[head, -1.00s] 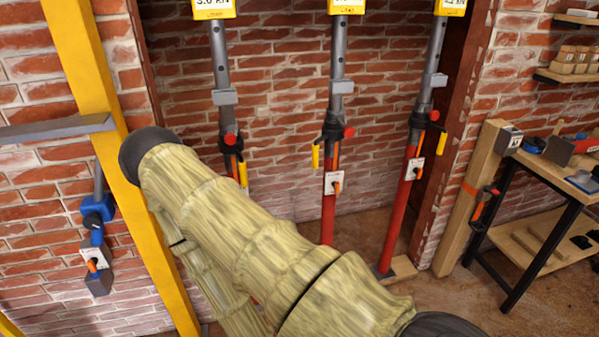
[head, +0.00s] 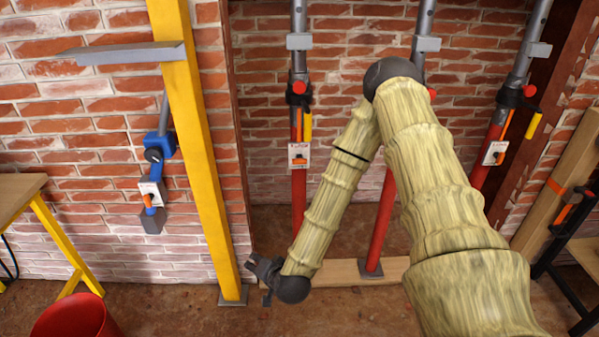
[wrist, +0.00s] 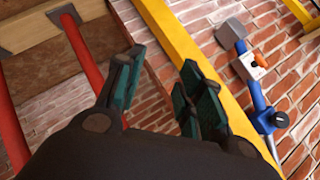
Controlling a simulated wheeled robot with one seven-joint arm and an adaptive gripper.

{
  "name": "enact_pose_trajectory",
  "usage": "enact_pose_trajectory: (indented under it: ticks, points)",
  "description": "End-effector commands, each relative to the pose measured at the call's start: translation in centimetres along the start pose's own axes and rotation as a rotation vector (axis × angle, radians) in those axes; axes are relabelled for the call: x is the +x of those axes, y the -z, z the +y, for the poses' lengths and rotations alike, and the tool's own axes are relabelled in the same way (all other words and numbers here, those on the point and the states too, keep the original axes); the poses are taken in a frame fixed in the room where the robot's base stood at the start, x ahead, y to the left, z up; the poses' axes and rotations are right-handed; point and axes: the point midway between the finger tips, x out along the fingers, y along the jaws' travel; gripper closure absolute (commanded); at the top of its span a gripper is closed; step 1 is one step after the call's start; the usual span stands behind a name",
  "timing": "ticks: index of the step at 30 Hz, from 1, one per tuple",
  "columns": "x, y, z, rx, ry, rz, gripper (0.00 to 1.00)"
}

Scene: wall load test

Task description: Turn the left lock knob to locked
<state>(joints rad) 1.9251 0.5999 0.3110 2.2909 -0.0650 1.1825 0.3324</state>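The left red prop (head: 299,205) carries a white plate (head: 299,148) with an orange lock knob (head: 300,160) at mid height. The middle prop (head: 380,225) is partly covered by my arm, and its plate is hidden. The right prop (head: 482,160) has a white plate with an orange knob (head: 493,156). A blue wall unit (head: 158,146) at left has another orange knob (head: 148,201); this unit also shows in the wrist view (wrist: 254,98). My gripper (head: 262,268) is low, left of the left prop's foot. In the wrist view its fingers (wrist: 160,65) are apart and empty.
A yellow post (head: 190,150) with a grey shelf arm (head: 125,54) stands just left of my gripper. A wooden sill (head: 340,272) runs along the floor. A red bucket (head: 72,318) and a yellow-legged table (head: 20,195) are at left.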

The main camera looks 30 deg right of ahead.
Motion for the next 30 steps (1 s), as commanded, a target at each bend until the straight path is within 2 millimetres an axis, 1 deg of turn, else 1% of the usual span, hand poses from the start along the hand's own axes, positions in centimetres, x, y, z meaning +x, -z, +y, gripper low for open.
enact_pose_trajectory:
  ticks: [1, 2, 3, 5, 6, 8, 9, 11, 12, 15, 18, 21, 22, 26, 30]
  points:
    - [1.3, 1.8, -0.3, 0.06, 0.031, 0.057, 0.62]
    - [1.7, 2.9, -0.8, 0.094, 0.05, 0.089, 0.62]
    - [2.1, 4.6, -1.4, 0.138, 0.076, 0.134, 0.62]
    - [2.7, 7.2, -2.1, 0.205, 0.115, 0.199, 0.62]
    - [2.9, 8.9, -2.5, 0.251, 0.14, 0.243, 0.62]
    - [3.1, 11.6, -3.1, 0.318, 0.181, 0.31, 0.62]
    - [3.2, 13.4, -3.4, 0.362, 0.207, 0.355, 0.62]
    - [3.1, 16.2, -3.6, 0.429, 0.247, 0.42, 0.62]
    - [2.9, 18.0, -3.8, 0.471, 0.273, 0.463, 0.62]
    - [2.2, 22.0, -3.8, 0.567, 0.331, 0.558, 0.62]
    - [1.4, 25.2, -3.6, 0.642, 0.379, 0.636, 0.62]
    - [0.7, 27.4, -3.3, 0.692, 0.411, 0.689, 0.62]
    - [0.5, 27.9, -3.3, 0.703, 0.418, 0.7, 0.62]
    - [0.1, 29.1, -3.3, 0.728, 0.436, 0.725, 0.62]
    - [0.8, 30.0, -3.4, 0.73, 0.438, 0.73, 0.62]
